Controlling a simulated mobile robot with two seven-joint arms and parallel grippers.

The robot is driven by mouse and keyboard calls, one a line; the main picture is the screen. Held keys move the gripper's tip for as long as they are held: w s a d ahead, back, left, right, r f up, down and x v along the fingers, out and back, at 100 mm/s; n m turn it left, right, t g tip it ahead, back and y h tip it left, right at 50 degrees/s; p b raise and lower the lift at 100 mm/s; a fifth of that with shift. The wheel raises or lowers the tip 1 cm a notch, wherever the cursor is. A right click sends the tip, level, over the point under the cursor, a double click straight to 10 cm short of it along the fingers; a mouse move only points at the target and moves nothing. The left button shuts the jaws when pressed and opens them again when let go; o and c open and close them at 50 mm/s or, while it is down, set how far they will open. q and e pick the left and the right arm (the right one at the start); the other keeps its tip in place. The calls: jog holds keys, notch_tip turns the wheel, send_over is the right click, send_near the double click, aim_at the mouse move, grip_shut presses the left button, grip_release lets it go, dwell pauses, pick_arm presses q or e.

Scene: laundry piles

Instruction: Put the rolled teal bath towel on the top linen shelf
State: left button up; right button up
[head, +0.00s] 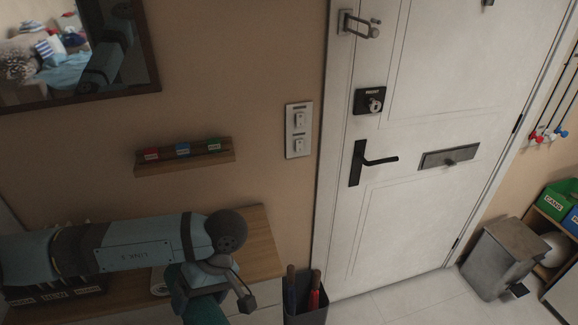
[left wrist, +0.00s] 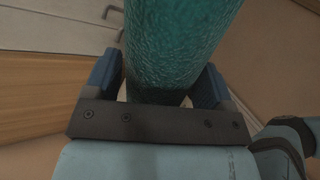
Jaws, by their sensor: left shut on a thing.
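The rolled teal bath towel (head: 203,310) shows at the bottom of the head view, partly hidden by my left gripper (head: 212,286). In the left wrist view the textured teal roll (left wrist: 175,45) stands between the two blue fingers of my left gripper (left wrist: 158,84), which is shut on it. The towel's far end runs out of the wrist view. My right gripper is not in view. I cannot see a linen shelf in either view.
A wooden console top (head: 258,245) lies under my left arm. A dark bin with umbrellas (head: 306,312) stands beside it. A small wall ledge (head: 185,157) and a mirror (head: 150,45) hang behind. The white door (head: 425,210) is shut. A grey pedal bin (head: 500,258) stands right.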

aim_at(172, 266)
pick_arm(q)
jog(key=w+a+r+m+t, duration=0.1)
jog(key=a+m, duration=0.1)
jog(key=w+a+r+m+t+p, duration=0.1)
jog(key=w+a+r+m, duration=0.1)
jog(key=m, duration=0.1)
jog(key=w+a+r+m+t+y, duration=0.1)
jog(key=w+a+r+m, duration=0.1)
jog(key=shift+w+a+t, duration=0.2)
jog(key=shift+a+t, duration=0.1)
jog(key=shift+a, duration=0.1)
jog(key=shift+w+r+m, duration=0.1)
jog(key=shift+m, duration=0.2)
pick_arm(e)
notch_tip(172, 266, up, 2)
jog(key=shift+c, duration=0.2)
